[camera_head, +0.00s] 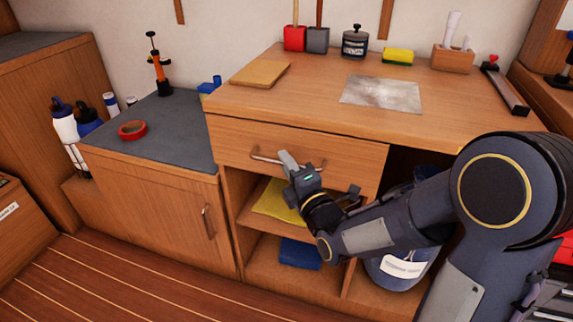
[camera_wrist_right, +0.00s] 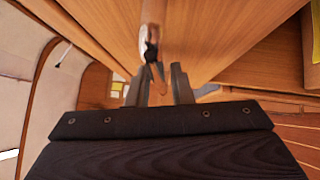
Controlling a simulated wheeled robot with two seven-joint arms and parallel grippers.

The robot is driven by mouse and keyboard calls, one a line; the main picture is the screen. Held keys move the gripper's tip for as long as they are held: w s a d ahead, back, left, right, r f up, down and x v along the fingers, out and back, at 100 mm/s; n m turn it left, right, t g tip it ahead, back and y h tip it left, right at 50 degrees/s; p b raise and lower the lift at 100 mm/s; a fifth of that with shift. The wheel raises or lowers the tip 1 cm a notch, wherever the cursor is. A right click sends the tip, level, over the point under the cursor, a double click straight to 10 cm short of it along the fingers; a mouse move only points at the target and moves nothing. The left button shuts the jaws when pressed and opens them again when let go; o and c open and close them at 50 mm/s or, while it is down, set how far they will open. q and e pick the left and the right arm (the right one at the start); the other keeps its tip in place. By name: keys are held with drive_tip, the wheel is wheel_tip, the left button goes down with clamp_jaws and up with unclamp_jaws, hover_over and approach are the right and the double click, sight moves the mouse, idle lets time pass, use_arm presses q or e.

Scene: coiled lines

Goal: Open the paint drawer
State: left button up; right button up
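The drawer front (camera_head: 350,158) is a wooden panel under the workbench top, and it looks closed, flush with the cabinet. Its metal bar handle (camera_head: 262,157) runs across the middle of the front. My right gripper (camera_head: 287,162) is at the handle and covers part of it. In the right wrist view, the two dark fingers (camera_wrist_right: 160,84) stand apart, with the handle (camera_wrist_right: 152,45) seen end-on in line with the gap between them. Contact with the handle cannot be told. My left gripper is not in view.
Below the drawer are open shelves with a yellow cloth (camera_head: 275,203), a blue item (camera_head: 300,253) and a labelled bucket (camera_head: 400,272). A lower cabinet (camera_head: 150,200) stands to the left. The wooden floor (camera_head: 120,280) in front is clear.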

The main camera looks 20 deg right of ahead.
drive_tip(key=shift+w+a, duration=0.1)
drive_tip(key=shift+w, duration=0.15)
clamp_jaws()
drive_tip(key=shift+s, duration=0.1)
